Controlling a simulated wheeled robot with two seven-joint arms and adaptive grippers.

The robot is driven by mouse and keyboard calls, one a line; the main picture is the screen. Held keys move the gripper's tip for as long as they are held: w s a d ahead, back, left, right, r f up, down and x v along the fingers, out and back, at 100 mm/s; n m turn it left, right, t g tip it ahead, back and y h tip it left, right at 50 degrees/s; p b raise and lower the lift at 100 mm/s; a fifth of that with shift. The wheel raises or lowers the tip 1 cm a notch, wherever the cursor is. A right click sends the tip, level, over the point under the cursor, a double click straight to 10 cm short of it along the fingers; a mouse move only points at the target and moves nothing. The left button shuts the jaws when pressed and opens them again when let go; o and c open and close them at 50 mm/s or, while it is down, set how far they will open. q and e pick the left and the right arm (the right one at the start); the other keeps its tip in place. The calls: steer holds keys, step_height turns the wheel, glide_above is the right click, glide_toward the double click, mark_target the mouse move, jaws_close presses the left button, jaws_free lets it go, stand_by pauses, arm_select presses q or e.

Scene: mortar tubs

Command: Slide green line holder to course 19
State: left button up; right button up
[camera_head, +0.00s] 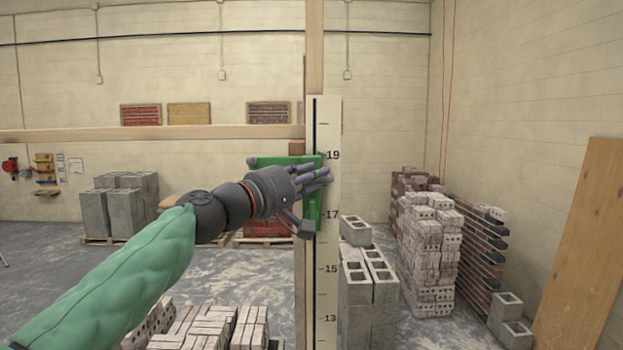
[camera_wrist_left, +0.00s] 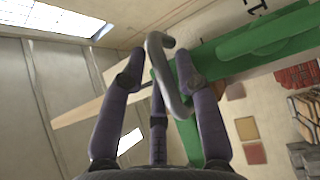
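The green line holder (camera_head: 312,213) is on a wooden post. Its vertical part lies along the white course scale (camera_head: 327,290), and its arm reaches left with its top edge about level with the mark 19. Its lower end is near 17. My left gripper (camera_head: 318,200) is in front of the holder, hiding part of it. In the left wrist view, its dark fingers (camera_wrist_left: 160,75) are spread around a grey bent handle (camera_wrist_left: 158,55) beside the green holder (camera_wrist_left: 255,40). They look open; whether one touches the handle is unclear. My right gripper is out of view.
A horizontal wooden rail (camera_head: 200,133) runs left behind the holder. Concrete blocks (camera_head: 355,285) stand right of the post, with a pale brick stack (camera_head: 430,255) beyond. More bricks (camera_head: 205,325) lie low at left. A wooden board (camera_head: 585,250) leans at right.

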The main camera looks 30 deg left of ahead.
arm_select(q)
steer(key=shift+f, duration=0.1)
steer(key=v, duration=1.2)
stand_by(0.5)
